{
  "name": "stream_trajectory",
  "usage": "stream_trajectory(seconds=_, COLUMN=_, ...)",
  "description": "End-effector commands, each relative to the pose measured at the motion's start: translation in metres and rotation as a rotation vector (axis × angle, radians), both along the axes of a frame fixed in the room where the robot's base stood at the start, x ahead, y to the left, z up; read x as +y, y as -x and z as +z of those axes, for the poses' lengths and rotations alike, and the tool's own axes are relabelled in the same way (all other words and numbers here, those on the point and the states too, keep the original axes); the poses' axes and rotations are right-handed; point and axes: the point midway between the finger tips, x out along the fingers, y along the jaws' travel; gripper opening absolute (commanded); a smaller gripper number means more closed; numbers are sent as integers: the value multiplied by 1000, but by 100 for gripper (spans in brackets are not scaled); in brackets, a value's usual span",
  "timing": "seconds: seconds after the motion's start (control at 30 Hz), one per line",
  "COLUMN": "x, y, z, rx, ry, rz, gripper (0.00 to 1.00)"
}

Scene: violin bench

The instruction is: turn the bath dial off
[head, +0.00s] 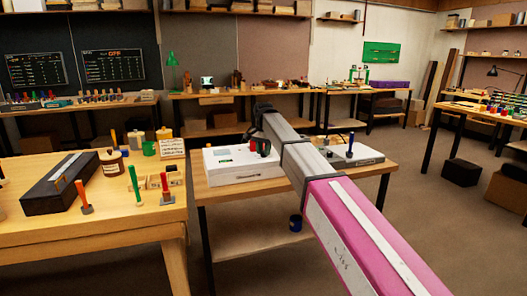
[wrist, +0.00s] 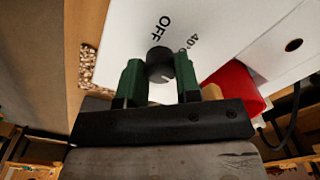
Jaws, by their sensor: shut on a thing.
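The bath dial (wrist: 160,62) is a round black knob on the white face of the bath (wrist: 112,38), in the wrist view. The word OFF is printed on the face above the dial, and a partly hidden mark starting with 40 is to its upper right. My gripper (wrist: 160,75) has its two green fingers on either side of the dial and is shut on it. A small pale mark shows at the dial's lower edge. In the head view the white bath (head: 240,168) sits on the wooden bench, and my arm hides much of the dial side.
A red part (wrist: 236,86) is close to the right finger in the wrist view. A grey device (head: 355,158) stands on the same bench (head: 270,193), right of my arm. A nearer table (head: 95,225) at left holds a dark block and several small tools.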

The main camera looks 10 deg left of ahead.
Motion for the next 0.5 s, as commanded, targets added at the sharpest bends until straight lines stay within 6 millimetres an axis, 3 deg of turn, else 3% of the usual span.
stream_trajectory(seconds=0.5, x=0, y=0, z=0, rx=0, ry=-1, rz=489, gripper=7)
